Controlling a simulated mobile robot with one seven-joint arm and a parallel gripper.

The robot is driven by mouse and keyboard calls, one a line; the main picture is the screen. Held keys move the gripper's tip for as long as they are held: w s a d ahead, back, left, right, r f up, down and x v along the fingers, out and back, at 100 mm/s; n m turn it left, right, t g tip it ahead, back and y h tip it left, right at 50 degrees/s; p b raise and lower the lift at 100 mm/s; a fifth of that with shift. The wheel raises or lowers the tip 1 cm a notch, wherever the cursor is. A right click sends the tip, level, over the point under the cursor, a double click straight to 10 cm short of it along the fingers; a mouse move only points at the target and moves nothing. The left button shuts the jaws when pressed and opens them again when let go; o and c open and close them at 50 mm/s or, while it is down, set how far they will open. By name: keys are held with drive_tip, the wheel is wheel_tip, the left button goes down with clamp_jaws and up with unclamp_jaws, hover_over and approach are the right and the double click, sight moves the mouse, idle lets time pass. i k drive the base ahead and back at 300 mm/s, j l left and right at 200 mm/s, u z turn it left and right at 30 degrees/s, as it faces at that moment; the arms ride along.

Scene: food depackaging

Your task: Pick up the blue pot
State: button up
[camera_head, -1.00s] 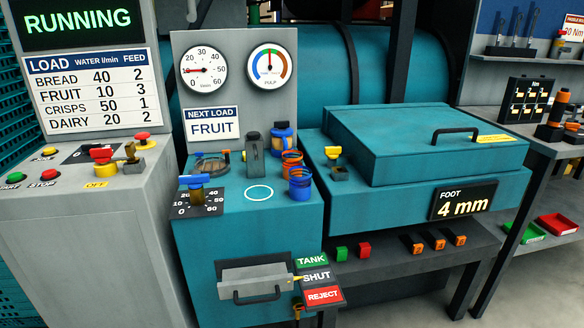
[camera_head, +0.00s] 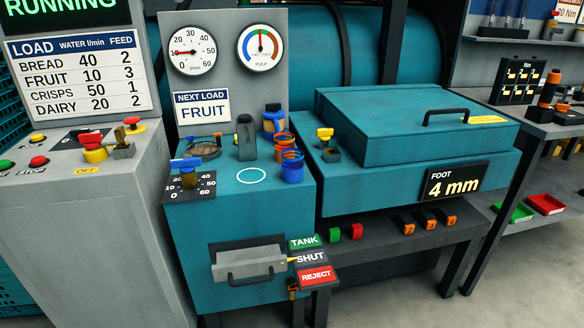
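A small blue pot (camera_head: 292,170) stands upright on the right front part of the teal cabinet top (camera_head: 240,198), right of a white ring mark (camera_head: 251,175). An orange pot (camera_head: 285,145) stands just behind it, partly hidden by it. A taller container with a blue top (camera_head: 273,117) stands further back. I cannot tell whether the two front pots touch. My gripper is not in view.
A dark grey upright block (camera_head: 246,140) stands left of the pots. A yellow-topped knob (camera_head: 325,135) and a teal lidded box (camera_head: 420,127) stand to the right. A drawer handle (camera_head: 250,278) sticks out in front.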

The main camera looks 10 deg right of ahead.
sight(293, 166)
drive_tip(key=i+j+z, duration=0.1)
drive_tip(key=i+z, duration=0.3)
drive_tip(key=i+j+z, duration=0.2)
drive_tip(key=z, duration=0.15)
drive_tip(key=i+j+z, duration=0.4)
